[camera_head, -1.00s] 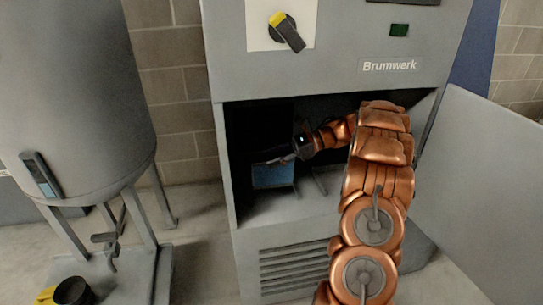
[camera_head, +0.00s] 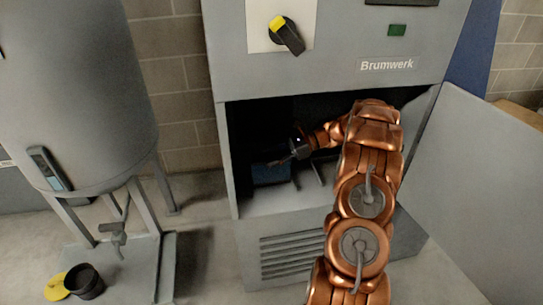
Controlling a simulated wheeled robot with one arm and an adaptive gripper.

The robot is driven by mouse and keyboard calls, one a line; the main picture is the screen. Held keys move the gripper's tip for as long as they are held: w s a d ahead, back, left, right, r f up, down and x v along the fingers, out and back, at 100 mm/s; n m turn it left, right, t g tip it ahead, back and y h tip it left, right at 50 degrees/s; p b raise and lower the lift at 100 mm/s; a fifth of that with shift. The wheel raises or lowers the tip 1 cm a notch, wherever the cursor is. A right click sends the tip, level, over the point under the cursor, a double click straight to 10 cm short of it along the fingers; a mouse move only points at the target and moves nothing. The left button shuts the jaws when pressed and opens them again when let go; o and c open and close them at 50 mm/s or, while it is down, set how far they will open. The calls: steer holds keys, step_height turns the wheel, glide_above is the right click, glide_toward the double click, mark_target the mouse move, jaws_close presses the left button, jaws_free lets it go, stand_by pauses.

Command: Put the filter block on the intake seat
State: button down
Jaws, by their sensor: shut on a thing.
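The blue filter block (camera_head: 270,175) is inside the dark opening of the grey Brumwerk cabinet (camera_head: 228,165), at the left. My gripper (camera_head: 288,158) reaches in from the right and is shut on the block near its top. The fingertips are small and dark, so the exact contact is hard to see. The intake seat cannot be made out clearly; a pale upright rail (camera_head: 318,173) stands on the compartment floor just right of the block. Whether the block touches the floor or a seat is unclear.
The cabinet's open door panel (camera_head: 485,190) stands at the right of the opening. A grey tank (camera_head: 70,100) on legs stands at the left, with a black cup (camera_head: 85,281) and yellow lid (camera_head: 57,287) below it. The compartment floor (camera_head: 285,202) in front of the block is clear.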

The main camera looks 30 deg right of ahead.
steer(key=shift+f, duration=0.1)
steer(key=c, duration=0.5)
jaws_free()
steer(key=shift+r, duration=0.25)
steer(key=v, duration=0.6)
steer(key=shift+w+f, duration=0.1)
steer(key=shift+f, duration=0.1)
steer(key=shift+v, duration=0.8)
steer(key=shift+r, duration=0.1)
